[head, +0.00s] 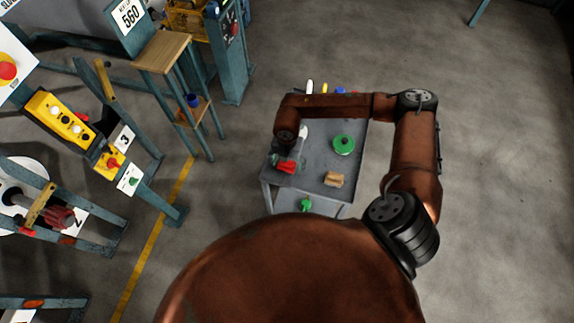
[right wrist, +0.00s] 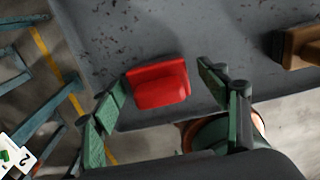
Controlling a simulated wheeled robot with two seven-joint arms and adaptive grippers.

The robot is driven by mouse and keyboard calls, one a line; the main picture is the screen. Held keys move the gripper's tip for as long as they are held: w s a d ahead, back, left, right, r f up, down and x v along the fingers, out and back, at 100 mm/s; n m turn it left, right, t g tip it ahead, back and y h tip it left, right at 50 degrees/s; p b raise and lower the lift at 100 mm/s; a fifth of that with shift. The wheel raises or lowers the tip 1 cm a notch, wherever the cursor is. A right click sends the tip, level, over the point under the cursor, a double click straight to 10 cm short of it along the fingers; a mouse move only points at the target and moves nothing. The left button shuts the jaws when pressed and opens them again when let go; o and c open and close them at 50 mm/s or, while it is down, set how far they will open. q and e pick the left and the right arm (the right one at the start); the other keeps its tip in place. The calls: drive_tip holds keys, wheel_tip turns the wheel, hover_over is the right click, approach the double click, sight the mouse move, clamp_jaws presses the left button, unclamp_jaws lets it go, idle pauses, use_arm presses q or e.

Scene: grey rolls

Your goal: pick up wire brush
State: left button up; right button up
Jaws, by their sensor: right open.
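A small tan wooden piece (head: 334,179) lies near the front right of the grey cart top; it may be the wire brush, but its bristles cannot be made out. It also shows in the right wrist view as a brown wooden piece (right wrist: 297,46), cut off by the right edge. My right gripper (right wrist: 160,80) is open, its green fingers on either side of a red object (right wrist: 158,85). Whether they touch it cannot be told. In the head view the red object (head: 285,167) lies at the cart's left front, left of the wooden piece. My left gripper is not in view.
A green round object (head: 343,146) lies on the cart top (head: 310,178), with several small items at the back edge, partly behind my right arm. A green item (head: 305,204) sits on the lower shelf. A wooden-topped stand (head: 162,52) and machinery are to the left. Floor at right is clear.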

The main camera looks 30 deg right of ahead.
drive_tip(key=shift+c, duration=0.3)
drive_tip(key=c, duration=1.3)
drive_tip(key=shift+o, duration=0.2)
drive_tip(key=shift+r, duration=0.1)
drive_tip(key=shift+r, duration=0.5)
wheel_tip(320, 180, up, 2)
drive_tip(key=shift+r, duration=0.15)
drive_tip(key=s+a+r+p, duration=0.1)
drive_tip(key=s+a+r, duration=0.8)
drive_tip(key=a, duration=0.1)
drive_tip(key=shift+a+r, duration=0.35)
